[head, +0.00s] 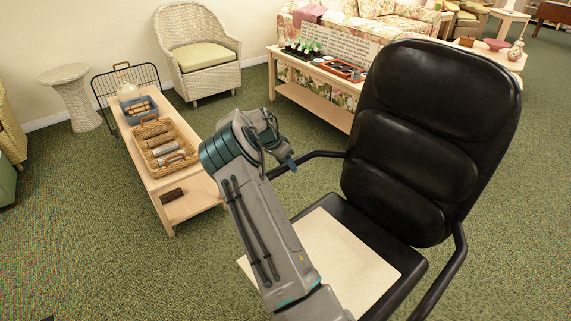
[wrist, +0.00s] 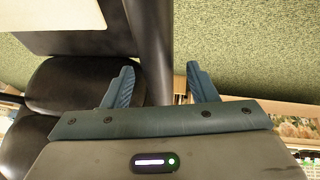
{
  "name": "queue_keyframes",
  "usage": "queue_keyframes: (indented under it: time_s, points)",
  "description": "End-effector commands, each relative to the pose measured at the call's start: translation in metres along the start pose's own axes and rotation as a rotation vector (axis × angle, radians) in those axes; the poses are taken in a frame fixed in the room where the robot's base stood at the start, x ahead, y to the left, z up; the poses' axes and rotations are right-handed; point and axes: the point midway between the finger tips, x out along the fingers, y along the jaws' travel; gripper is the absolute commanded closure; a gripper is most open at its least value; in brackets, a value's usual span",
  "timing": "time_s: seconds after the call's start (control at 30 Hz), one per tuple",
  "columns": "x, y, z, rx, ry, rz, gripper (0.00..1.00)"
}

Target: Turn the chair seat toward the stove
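The black office chair (head: 430,120) stands at the right in the head view, its padded back at the upper right. A flat cream panel (head: 340,262) lies on its black seat (head: 402,262). My gripper (head: 286,158) is at the front end of the chair's left armrest (head: 322,154). In the wrist view my gripper (wrist: 159,68) is open, with one finger on each side of the dark armrest bar (wrist: 152,35). I cannot tell whether either finger touches it. The chair's base is hidden. I see no stove in either view.
A low wooden table (head: 183,205) with baskets stands at the left. A wicker armchair (head: 200,55) is behind it. A long wooden table (head: 310,95) with a tray and small bottles stands behind the chair, before a floral sofa (head: 415,18). Green carpet (head: 110,260) is clear at lower left.

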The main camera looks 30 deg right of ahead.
Motion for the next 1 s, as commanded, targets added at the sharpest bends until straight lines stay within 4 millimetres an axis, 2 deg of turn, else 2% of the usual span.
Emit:
queue_keyframes:
  time_s: [0.27, 0.37, 0.47, 0.8, 1.0]
  points:
    - [0.000, 0.001, 0.000, 0.000, -0.002, 0.003, 0.48]
    - [-0.006, 0.001, 0.000, 0.000, -0.001, 0.002, 0.48]
    - [-0.021, 0.000, 0.000, -0.001, 0.000, 0.000, 0.48]
    - [-0.097, 0.000, 0.000, -0.001, -0.001, -0.002, 0.48]
    - [-0.127, 0.000, 0.000, 0.000, -0.001, 0.001, 0.48]
